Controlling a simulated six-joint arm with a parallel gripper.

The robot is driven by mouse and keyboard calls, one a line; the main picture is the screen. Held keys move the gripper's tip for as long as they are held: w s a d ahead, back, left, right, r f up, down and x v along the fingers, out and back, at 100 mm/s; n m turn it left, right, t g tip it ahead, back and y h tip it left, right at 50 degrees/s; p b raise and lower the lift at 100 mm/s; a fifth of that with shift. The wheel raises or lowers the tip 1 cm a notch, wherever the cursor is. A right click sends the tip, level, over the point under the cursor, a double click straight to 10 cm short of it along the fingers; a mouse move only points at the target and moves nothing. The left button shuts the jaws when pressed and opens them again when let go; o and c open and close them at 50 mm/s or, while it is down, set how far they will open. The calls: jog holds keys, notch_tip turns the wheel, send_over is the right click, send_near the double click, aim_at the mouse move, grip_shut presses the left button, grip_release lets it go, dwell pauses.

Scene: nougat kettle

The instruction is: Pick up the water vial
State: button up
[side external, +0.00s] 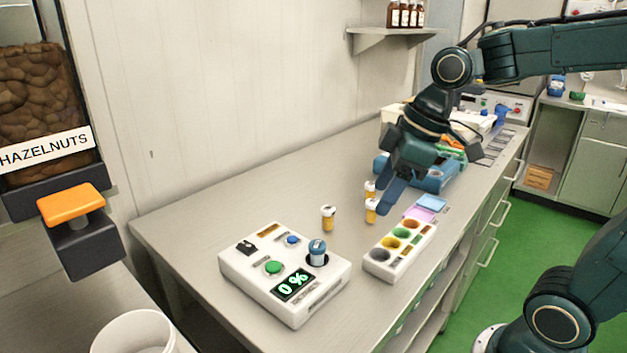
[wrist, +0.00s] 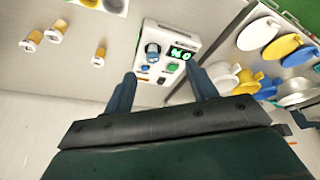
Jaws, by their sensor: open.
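Several small vials are in view, and I read no label that tells which holds water. Three amber vials with white caps stand on the bench: one (side external: 328,219) apart on the left, one (side external: 371,211) and another (side external: 369,189) close together. They also show at the upper left of the wrist view, one being the nearest vial (wrist: 100,51).
The white device (side external: 318,296) reads 0 %. A white rack with coloured wells (side external: 379,264) stands right of it. Pink and blue pads (side external: 432,203) and a blue tray (side external: 437,180) lie behind. Coloured pans (wrist: 257,35) show at right.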

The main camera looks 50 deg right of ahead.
aim_at(319, 243)
jog(key=w+d+f+n+g+y, duration=0.1)
jog(key=w+f+n, duration=0.3)
jog(key=w, duration=0.5)
jog(key=shift+w+d+n+g+y, duration=0.35)
jog(key=shift+n+y, duration=0.25)
jog(key=shift+n, duration=0.3)
jog(key=shift+x, duration=4.25)
jog(key=shift+f, duration=0.1)
jog(key=shift+x, duration=2.55)
jog(key=c, duration=1.1)
